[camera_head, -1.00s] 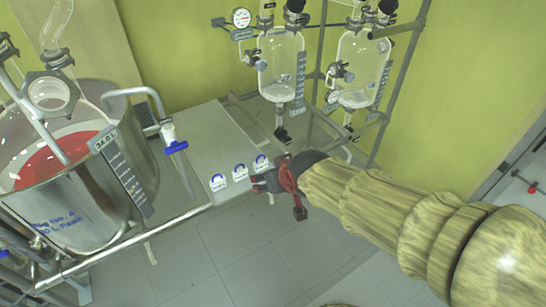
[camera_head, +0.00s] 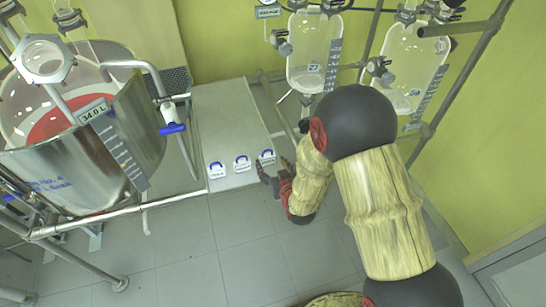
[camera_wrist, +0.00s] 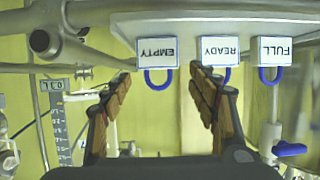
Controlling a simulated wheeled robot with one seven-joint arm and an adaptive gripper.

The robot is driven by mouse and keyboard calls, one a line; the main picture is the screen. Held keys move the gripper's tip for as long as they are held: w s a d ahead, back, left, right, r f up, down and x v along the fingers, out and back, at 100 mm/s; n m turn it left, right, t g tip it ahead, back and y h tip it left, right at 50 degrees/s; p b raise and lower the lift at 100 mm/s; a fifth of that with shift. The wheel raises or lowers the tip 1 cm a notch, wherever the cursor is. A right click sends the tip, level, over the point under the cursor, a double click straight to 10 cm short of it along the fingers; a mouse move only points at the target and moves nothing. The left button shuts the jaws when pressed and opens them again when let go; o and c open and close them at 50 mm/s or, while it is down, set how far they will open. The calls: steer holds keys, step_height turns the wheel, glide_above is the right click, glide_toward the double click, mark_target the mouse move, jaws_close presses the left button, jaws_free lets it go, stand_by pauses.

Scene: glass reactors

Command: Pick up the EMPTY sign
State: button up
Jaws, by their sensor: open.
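The EMPTY sign (camera_wrist: 157,52) is a small white card with dark letters and a blue loop handle. In the wrist view it appears upside down, ahead of my gripper (camera_wrist: 158,88) and lined up with the gap between its brown-padded fingers. In the head view it is the rightmost card (camera_head: 267,158) on the front edge of the grey bench. There my gripper (camera_head: 274,170) is just below and right of it. The gripper is open and empty, and I see no contact with the sign.
The READY sign (camera_wrist: 218,50) and FULL sign (camera_wrist: 275,50) stand beside it in a row; the right finger is close below READY. A steel vessel (camera_head: 85,165) with a blue-handled tap (camera_head: 172,128) is at left. Glass reactors (camera_head: 312,55) on a pipe frame stand behind.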

mark_target(268, 158)
steer(key=b+x, duration=0.1)
steer(key=x, duration=0.2)
steer(key=b+x, duration=0.1)
steer(key=x, duration=0.3)
steer(key=shift+d+f+b, duration=0.2)
steer(key=shift+f+b, duration=0.05)
steer(key=shift+b, duration=0.05)
steer(key=shift+r, duration=0.1)
steer(key=shift+c, duration=0.5)
steer(key=c, duration=0.7)
steer(key=shift+r, duration=0.1)
steer(key=shift+c, duration=0.8)
